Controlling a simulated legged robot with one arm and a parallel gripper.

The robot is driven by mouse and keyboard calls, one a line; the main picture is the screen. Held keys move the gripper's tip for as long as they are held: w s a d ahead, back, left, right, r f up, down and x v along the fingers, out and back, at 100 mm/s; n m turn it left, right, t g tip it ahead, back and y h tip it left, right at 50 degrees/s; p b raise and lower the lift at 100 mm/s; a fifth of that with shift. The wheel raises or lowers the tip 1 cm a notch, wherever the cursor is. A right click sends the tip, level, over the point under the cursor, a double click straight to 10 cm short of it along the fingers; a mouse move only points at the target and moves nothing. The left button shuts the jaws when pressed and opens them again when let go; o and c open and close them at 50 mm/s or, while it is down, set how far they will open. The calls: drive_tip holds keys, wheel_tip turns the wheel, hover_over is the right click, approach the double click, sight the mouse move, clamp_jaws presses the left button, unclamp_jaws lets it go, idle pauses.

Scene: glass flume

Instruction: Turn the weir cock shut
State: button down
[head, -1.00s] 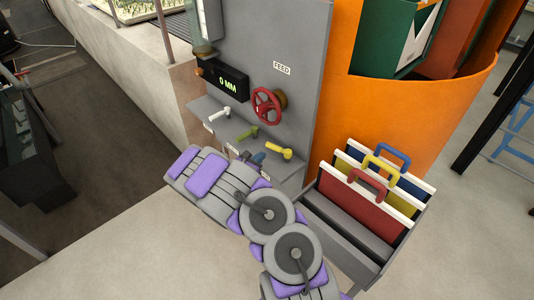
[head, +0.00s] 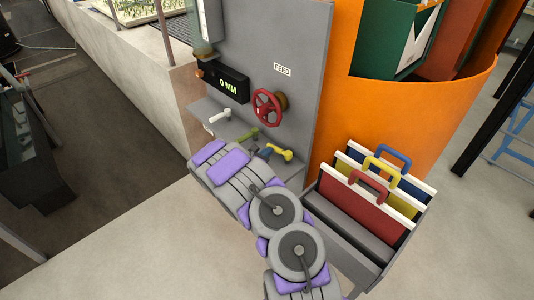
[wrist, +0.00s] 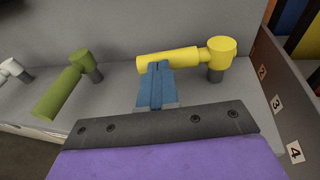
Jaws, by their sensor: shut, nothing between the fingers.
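Three lever cocks stand in a row on the grey panel's ledge: a white one (head: 222,116), an olive-green one (head: 248,135) and a yellow one (head: 281,153). I cannot read which label says weir. In the wrist view the yellow cock (wrist: 215,50) has its lever pointing left from its round head, the olive cock (wrist: 66,85) angles toward the lower left, and the white cock (wrist: 12,68) is cut by the left edge. My gripper (wrist: 159,66) has its blue fingers shut and empty, tips at the yellow lever's near side. Whether they touch is unclear. The gripper (head: 264,152) is partly hidden by my arm in the head view.
A red handwheel (head: 267,106) under a FEED label and a display reading 0 MM (head: 228,85) are above the ledge. Open floor lies at lower left.

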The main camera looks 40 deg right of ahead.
drive_tip(key=shift+w+d+m+g, duration=0.25)
drive_tip(key=shift+m+g, duration=0.15)
drive_tip(key=shift+g, duration=0.3)
drive_tip(key=shift+w+d+f, duration=0.1)
drive_tip(key=shift+w+d, duration=0.2)
drive_tip(key=shift+d, duration=0.1)
drive_tip(key=shift+a, duration=0.1)
drive_tip(key=shift+a, duration=0.15)
drive_tip(key=w+p+v, duration=0.1)
drive_tip(key=w+v, duration=0.1)
drive_tip(key=v, duration=1.1)
drive_tip(key=shift+s+a, duration=0.2)
drive_tip(key=shift+a, duration=0.15)
